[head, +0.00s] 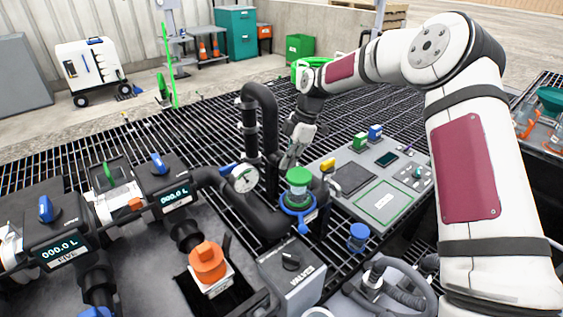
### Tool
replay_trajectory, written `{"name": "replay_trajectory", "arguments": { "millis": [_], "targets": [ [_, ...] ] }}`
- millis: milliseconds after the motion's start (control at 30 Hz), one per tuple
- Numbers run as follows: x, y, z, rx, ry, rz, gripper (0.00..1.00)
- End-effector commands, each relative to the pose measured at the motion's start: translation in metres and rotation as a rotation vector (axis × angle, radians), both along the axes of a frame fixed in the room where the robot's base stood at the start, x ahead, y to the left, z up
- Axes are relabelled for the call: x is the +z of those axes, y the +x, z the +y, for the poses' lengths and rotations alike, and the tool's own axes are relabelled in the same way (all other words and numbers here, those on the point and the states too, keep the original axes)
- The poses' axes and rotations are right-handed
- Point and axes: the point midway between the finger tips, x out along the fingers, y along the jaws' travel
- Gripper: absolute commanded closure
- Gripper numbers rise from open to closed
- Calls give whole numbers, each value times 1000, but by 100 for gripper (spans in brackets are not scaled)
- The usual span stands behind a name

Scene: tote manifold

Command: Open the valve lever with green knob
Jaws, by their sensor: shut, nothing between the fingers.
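A green lever handle (108,171) stands up on the manifold at the left, between two black meter housings. A green round cap or knob (299,176) sits atop a fitting with a blue ring (297,203) near the middle. I cannot tell for certain which of the two green parts is the valve lever's knob. My gripper (288,163) points down, shut and empty, just behind and left of the green cap, near the black vertical pipe. Its fingertips look small, and I cannot tell whether they touch anything.
Meters with blue handles (158,163) and digital displays line the left. A thick black pipe (262,110) rises beside my gripper. A grey control panel (370,180) lies to the right.

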Motion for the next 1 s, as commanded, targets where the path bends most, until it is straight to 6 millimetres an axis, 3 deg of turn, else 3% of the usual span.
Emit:
{"name": "replay_trajectory", "arguments": {
  "millis": [400,1000],
  "targets": [
    [-1,0,-23,303,0,0,100],
    [0,1,-33,294,-1,0,100]
  ]
}}
